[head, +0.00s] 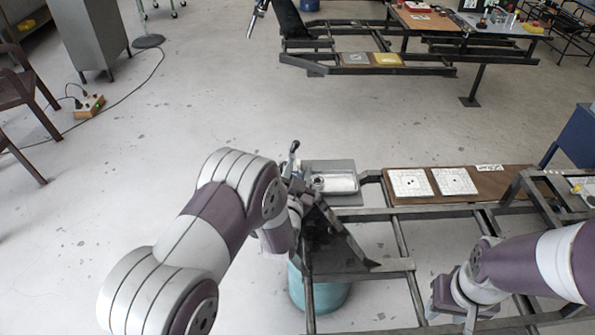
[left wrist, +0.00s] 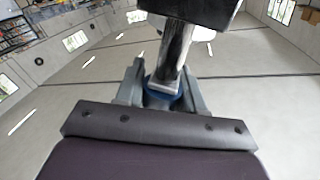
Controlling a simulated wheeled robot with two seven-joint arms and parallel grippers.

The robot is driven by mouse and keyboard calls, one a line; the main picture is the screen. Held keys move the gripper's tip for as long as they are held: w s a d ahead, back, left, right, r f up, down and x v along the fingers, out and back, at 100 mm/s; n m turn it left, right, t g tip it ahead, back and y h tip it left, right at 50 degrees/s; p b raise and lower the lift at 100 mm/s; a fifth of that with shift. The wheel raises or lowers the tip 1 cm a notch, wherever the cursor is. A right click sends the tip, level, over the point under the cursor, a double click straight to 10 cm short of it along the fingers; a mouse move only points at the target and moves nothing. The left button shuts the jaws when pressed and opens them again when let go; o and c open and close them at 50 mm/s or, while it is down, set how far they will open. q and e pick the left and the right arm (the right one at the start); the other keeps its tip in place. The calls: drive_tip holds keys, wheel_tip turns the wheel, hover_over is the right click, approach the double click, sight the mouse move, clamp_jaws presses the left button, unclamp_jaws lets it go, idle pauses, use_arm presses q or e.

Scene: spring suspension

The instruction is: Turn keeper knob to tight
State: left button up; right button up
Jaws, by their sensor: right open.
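In the left wrist view a silver post (left wrist: 176,50) comes down from a black block (left wrist: 195,8) to a blue round part (left wrist: 160,94), which looks like the keeper knob. The fingers of my left gripper (left wrist: 164,88) lie on both sides of the blue part and seem to touch it, shut on it. In the head view my left arm covers most of this gripper, and the knob cannot be made out beside the black slanted plate (head: 330,242). My right gripper (head: 452,312) is open at the lower right, over the metal frame, away from the knob.
A metal frame (head: 400,236) carries a brown board (head: 487,186) with two white cards. A grey tray (head: 338,183) stands behind the black plate, and a teal cylinder (head: 325,294) below it. A similar frame (head: 350,70) stands further back. Open floor lies between the two frames.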

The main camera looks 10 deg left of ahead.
use_arm(q)
drive_tip(key=shift+h, duration=0.4)
drive_tip(key=m+g+h, duration=0.1)
drive_tip(key=h, duration=0.1)
drive_tip(key=m+g+h+p, duration=0.1)
drive_tip(key=m+h, duration=0.1)
drive_tip(key=m+g+h, duration=0.1)
drive_tip(key=h, duration=0.2)
drive_tip(key=shift+d, duration=0.35)
drive_tip(key=m+g+h+p, duration=0.2)
drive_tip(key=g, duration=0.1)
drive_tip(key=m+g+h, duration=0.1)
drive_tip(key=h, duration=0.1)
drive_tip(key=shift+s+d+f+g+p, duration=0.1)
drive_tip(key=shift+s+d+g+p, duration=0.15)
drive_tip(key=shift+d+g+p, duration=0.15)
drive_tip(key=shift+s+d+f+m+g+h+p, duration=0.15)
drive_tip(key=shift+m+g+h+p, duration=0.2)
drive_tip(key=shift+m+g+h, duration=0.4)
drive_tip(key=shift+s+a+m+g+h+p, duration=0.15)
drive_tip(key=shift+m+g+h+p, duration=0.3)
drive_tip(key=shift+g, duration=0.6)
drive_tip(key=shift+d, duration=0.15)
drive_tip(key=o, duration=0.9)
drive_tip(key=shift+o, duration=0.2)
drive_tip(key=b+v, duration=0.2)
drive_tip(key=v, duration=1)
drive_tip(key=shift+a, duration=0.3)
